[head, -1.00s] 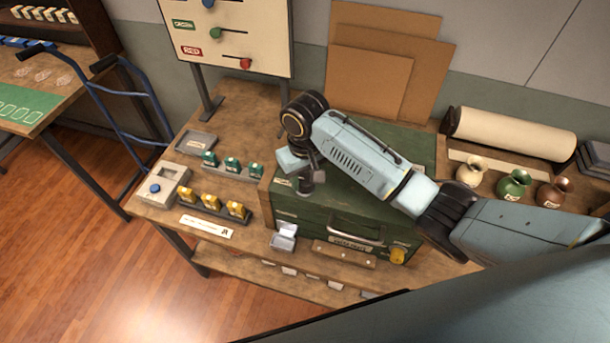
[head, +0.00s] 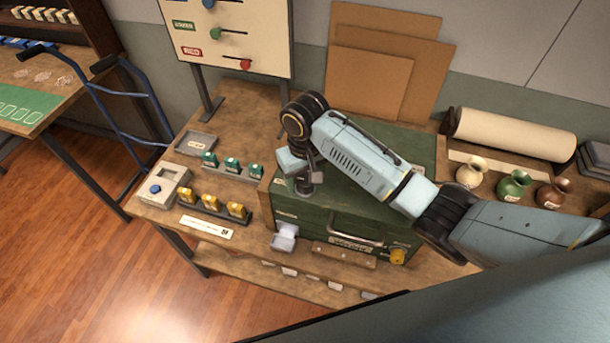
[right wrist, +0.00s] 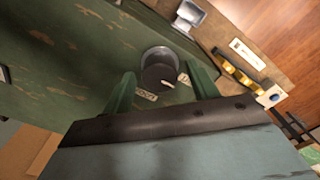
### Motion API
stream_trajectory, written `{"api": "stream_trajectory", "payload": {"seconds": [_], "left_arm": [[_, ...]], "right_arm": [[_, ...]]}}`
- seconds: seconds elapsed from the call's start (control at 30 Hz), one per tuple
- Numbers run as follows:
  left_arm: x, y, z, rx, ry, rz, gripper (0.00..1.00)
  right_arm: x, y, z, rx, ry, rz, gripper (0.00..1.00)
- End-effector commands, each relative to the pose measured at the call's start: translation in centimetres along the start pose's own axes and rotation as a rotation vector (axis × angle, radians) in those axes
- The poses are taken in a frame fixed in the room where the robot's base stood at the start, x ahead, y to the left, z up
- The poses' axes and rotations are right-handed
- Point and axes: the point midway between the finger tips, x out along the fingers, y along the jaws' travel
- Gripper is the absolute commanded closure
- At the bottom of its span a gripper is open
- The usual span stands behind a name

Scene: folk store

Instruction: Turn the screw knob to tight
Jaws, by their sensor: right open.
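The screw knob (right wrist: 160,68) is a dark grey round knob on top of the green box (head: 330,212). It has a small pale pointer mark on its near side. Small white labels (right wrist: 145,96) lie beside it, too small to read surely. In the head view, the knob (head: 308,188) shows just under my right gripper (head: 301,172). In the right wrist view, the open green fingers of my right gripper (right wrist: 161,78) stand on either side of the knob, with visible gaps. My left gripper is out of view.
Vases (head: 514,185) and a paper roll (head: 515,133) are on the right.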

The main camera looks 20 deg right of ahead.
Motion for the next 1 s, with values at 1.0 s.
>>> {"api": "stream_trajectory", "payload": {"seconds": [1.0], "left_arm": [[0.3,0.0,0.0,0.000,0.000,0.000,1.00]], "right_arm": [[-13.3,0.0,0.0,0.000,0.001,0.001,0.41]]}}
